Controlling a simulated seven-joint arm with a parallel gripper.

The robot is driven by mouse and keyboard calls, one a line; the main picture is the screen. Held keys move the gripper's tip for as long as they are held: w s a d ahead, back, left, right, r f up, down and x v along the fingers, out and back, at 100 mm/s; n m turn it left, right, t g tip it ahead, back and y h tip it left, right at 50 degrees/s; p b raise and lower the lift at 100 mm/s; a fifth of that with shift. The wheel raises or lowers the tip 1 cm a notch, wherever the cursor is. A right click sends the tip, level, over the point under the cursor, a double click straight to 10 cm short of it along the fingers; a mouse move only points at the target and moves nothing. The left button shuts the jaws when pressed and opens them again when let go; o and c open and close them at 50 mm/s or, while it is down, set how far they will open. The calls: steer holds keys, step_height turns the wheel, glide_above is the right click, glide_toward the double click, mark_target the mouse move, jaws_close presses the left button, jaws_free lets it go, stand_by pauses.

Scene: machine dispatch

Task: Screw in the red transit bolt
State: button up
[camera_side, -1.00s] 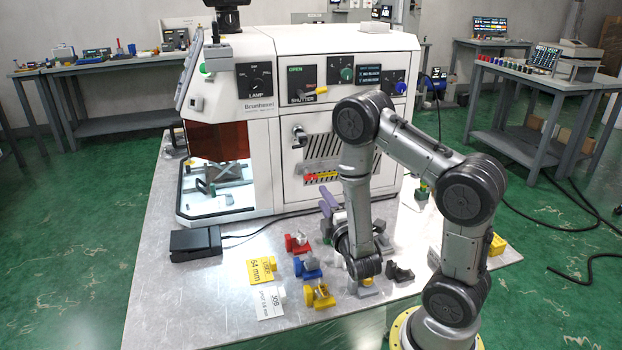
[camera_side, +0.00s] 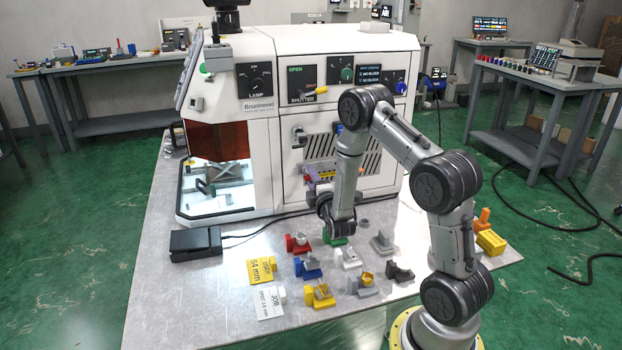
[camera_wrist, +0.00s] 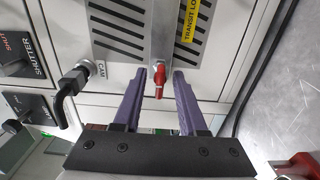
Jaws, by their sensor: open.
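The red transit bolt (camera_wrist: 160,82) shows in the wrist view at the lower edge of a slotted panel, beside the yellow transit lock label (camera_wrist: 192,18). My gripper (camera_wrist: 158,73) is open, its two purple fingers on either side of the bolt with gaps to both. Nothing is held. In the side view my gripper (camera_side: 309,176) is at the machine's front (camera_side: 290,165), in front of the slotted panel. I cannot tell how deep the bolt sits.
On the table stand a red holder (camera_side: 298,243), a blue holder (camera_side: 307,267), a yellow holder (camera_side: 320,296) and a black box (camera_side: 195,243).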

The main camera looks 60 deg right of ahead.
steer(key=shift+w+d, duration=0.2)
steer(key=shift+d, duration=0.05)
jaws_close()
steer(key=shift+m, duration=0.3)
